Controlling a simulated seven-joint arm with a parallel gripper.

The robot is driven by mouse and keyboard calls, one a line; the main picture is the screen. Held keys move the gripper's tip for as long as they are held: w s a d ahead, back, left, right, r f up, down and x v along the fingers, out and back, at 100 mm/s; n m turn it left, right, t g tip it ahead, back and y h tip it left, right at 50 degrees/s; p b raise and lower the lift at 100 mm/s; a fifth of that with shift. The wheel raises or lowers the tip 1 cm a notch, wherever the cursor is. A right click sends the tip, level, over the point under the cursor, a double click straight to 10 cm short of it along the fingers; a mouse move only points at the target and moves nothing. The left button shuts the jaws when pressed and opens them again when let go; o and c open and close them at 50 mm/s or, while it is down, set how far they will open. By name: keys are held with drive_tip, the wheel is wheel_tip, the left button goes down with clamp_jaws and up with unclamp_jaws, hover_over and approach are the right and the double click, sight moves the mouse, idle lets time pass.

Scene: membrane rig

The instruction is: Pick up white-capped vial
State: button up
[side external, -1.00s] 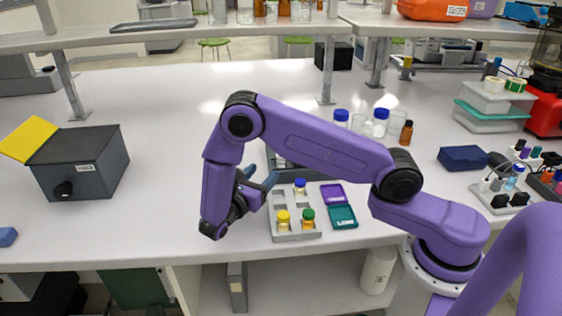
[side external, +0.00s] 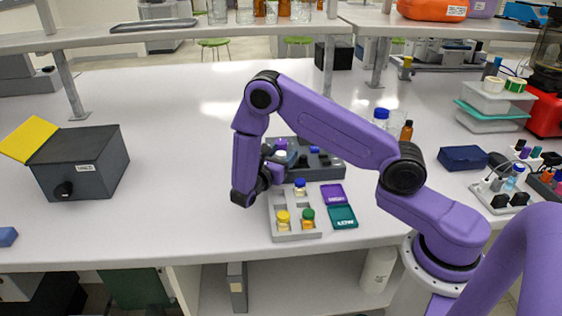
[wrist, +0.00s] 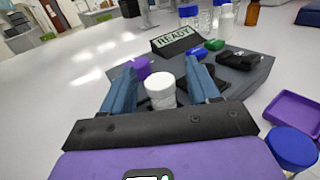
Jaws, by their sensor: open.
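The white-capped vial (wrist: 161,90) stands upright at the dark grey rig (wrist: 238,72), between my two blue fingers in the wrist view. Its white ribbed cap faces me; its lower part is partly hidden by my gripper's dark crossbar. My gripper (wrist: 161,72) is open, with one finger to each side of the vial and a visible gap on both sides. In the side view my gripper (side external: 280,158) is at the left end of the rig (side external: 325,164), and the fingers partly hide what stands there.
A purple cap (wrist: 141,67) is just left of the vial. A READY display (wrist: 174,39) and a green piece (wrist: 214,44) are on the rig. A grey tray (side external: 296,236) with blue-, yellow- and green-capped vials lies in front, beside purple (side external: 332,194) and teal (side external: 342,217) trays.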

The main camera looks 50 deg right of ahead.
drive_tip(key=c, duration=1)
drive_tip(key=shift+r, duration=0.15)
